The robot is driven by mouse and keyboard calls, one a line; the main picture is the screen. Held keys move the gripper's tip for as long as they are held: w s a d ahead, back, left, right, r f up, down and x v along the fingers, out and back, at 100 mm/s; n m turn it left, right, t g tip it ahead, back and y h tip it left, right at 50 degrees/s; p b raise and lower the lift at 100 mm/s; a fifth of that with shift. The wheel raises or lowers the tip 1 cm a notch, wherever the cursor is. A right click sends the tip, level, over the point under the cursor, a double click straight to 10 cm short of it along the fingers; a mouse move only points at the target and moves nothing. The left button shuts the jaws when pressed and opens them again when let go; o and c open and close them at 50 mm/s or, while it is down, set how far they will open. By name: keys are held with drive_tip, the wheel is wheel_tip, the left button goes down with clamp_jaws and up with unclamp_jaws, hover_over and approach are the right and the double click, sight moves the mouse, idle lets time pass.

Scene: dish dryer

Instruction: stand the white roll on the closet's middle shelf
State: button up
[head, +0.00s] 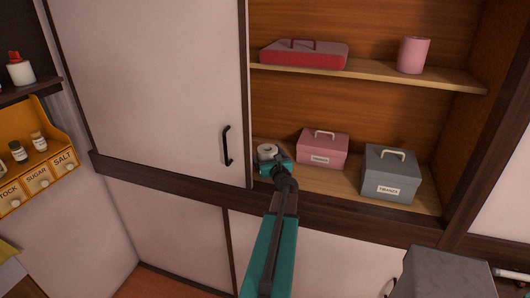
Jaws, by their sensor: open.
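The white roll (267,149) is at the left end of the closet's lower visible shelf (335,182), close to the sliding door's edge. Its round end faces up, so it looks upright. My gripper (271,162) is open right at the roll, on its near side, and hides the roll's lower part. I cannot tell whether the fingers touch the roll or whether its base rests on the shelf.
A pink box (322,150) stands just right of the roll, and a grey box (391,175) further right. The upper shelf (375,74) holds a red box (303,56) and a pink cup (413,56). A white sliding door (155,80) closes the left side.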

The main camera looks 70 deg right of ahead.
drive_tip(key=b+v, duration=0.2)
drive_tip(key=v, duration=0.7)
drive_tip(key=shift+a+f+b, duration=0.1)
drive_tip(key=shift+b, duration=0.3)
drive_tip(key=shift+v, duration=0.85)
